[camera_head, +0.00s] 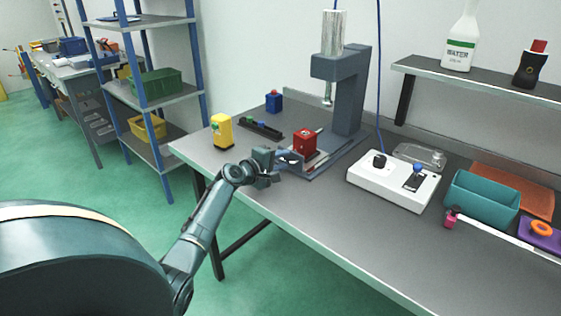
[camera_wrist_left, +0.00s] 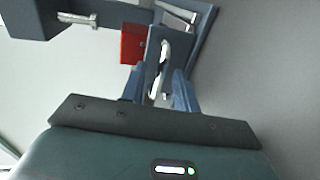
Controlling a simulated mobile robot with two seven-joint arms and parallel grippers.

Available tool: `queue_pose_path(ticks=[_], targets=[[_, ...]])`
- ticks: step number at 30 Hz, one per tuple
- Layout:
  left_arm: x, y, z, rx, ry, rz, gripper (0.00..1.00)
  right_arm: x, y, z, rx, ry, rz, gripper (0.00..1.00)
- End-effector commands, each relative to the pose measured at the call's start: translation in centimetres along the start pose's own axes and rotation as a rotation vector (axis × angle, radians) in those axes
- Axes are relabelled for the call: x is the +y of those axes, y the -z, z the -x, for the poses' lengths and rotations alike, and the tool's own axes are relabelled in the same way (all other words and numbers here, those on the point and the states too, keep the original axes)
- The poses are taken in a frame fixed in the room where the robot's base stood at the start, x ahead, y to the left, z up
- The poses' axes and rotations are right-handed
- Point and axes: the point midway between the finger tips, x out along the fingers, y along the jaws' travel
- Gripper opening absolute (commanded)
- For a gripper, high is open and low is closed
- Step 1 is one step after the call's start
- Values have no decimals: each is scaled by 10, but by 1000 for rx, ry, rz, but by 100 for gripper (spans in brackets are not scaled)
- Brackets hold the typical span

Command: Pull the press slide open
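The press (camera_head: 354,88) is a blue-grey frame with a silver cylinder, standing on the bench. Its slide, at the base, carries a red block (camera_head: 305,141). The block also shows in the left wrist view (camera_wrist_left: 133,43). The slide's blue-grey front plate (camera_wrist_left: 152,62) has a silver handle (camera_wrist_left: 164,58). My left gripper (camera_head: 281,163) is at the front of the slide. In the left wrist view its two blue fingers (camera_wrist_left: 160,88) stand apart, with the handle end and plate between or just beyond the tips; contact cannot be told. My right gripper is not in view.
A white control box (camera_head: 392,186) and a teal bin (camera_head: 482,199) are to the right. The bench front (camera_head: 330,235) is clear.

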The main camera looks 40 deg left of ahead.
Motion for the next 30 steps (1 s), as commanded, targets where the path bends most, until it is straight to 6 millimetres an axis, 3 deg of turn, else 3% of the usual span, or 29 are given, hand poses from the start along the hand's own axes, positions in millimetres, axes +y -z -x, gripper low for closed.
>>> queue_pose_path(ticks=[11, 24, 30], targets=[[0, 0, 11, 0, 1, -2, 31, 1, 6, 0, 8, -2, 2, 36], [-2, 0, 98, 0, 2, -3, 31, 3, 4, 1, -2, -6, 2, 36], [-1, 0, 125, 1, 1, -1, 31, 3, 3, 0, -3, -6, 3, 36]])
